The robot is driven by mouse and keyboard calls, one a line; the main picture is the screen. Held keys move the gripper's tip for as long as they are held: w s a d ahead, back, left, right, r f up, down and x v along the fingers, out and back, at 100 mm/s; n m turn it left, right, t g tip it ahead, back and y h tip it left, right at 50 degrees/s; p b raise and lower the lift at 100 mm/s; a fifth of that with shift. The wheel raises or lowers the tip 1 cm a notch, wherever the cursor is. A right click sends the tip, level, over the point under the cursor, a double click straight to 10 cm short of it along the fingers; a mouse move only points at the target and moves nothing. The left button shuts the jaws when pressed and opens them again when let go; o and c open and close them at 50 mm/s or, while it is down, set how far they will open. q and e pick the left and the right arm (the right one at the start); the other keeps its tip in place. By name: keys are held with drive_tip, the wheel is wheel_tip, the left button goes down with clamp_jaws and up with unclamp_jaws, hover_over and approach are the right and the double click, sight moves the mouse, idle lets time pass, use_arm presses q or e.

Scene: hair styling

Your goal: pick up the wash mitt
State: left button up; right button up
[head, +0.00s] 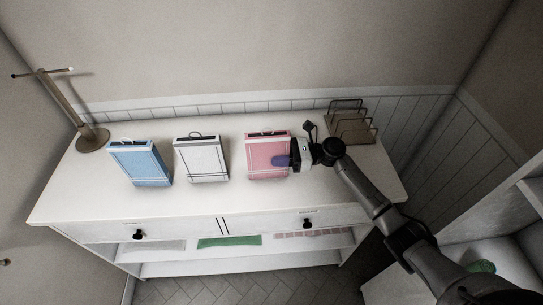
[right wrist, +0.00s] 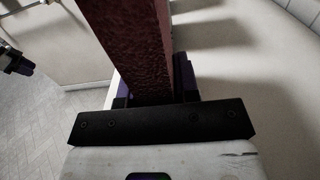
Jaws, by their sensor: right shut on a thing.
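A pink, flat, box-shaped thing with pale bands (head: 262,150), which I take for the wash mitt, is on the right of the white dresser top in the head view. My right gripper (head: 283,160) is shut on its right side, with a purple finger across its front. In the right wrist view its rough, dark red side (right wrist: 135,45) stands between the purple fingers (right wrist: 152,95). I cannot tell whether it touches the dresser top. A dark part with purple (right wrist: 15,62) at the left edge of that view looks like my left gripper; its fingers are not clear.
A blue one (head: 140,163) and a white one (head: 201,158) of like shape stand to the left on the dresser (head: 95,195). A metal stand (head: 92,137) is at the far left. The dresser's front strip is clear.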

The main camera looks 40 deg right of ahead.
sight(279, 148)
drive_tip(key=shift+r, duration=0.6)
wheel_tip(279, 148, up, 3)
drive_tip(key=shift+f+b, duration=0.2)
drive_tip(key=shift+b, duration=0.35)
drive_tip(key=s+d+r+b, duration=0.2)
drive_tip(key=s+d+r, duration=0.3)
drive_tip(key=s, duration=0.5)
wheel_tip(279, 148, up, 2)
drive_tip(key=shift+s+d+r, duration=0.1)
drive_tip(key=shift+s+d, duration=0.05)
drive_tip(key=shift+d, duration=0.05)
